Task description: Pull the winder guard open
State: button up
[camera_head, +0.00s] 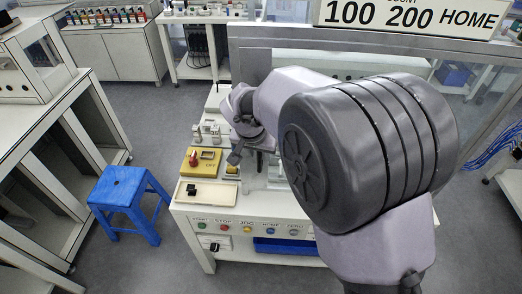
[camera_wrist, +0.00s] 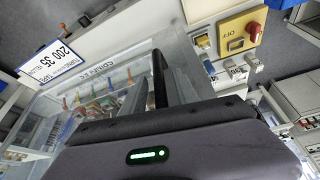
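The winder guard shows in the wrist view as a clear, see-through cover (camera_wrist: 100,82) with pale edges and lettering along its top. Coloured parts show through it. In the head view my arm hides most of the guard. My gripper (camera_head: 238,155) is at the left side of the machine, close to the guard. In the wrist view its dark body with a green light fills the bottom, and a dark upright bar (camera_wrist: 160,78) stands in front of it. I cannot tell whether this bar is a handle or a finger, or whether the gripper grips anything.
A yellow switch box with a red knob (camera_head: 193,158) stands on the bench (camera_head: 190,222) to the left of my gripper. Several labelled buttons (camera_head: 247,229) line the bench's front. A blue stool (camera_head: 118,187) stands to the left on open floor.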

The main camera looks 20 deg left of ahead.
grip_shut()
dwell(1.5)
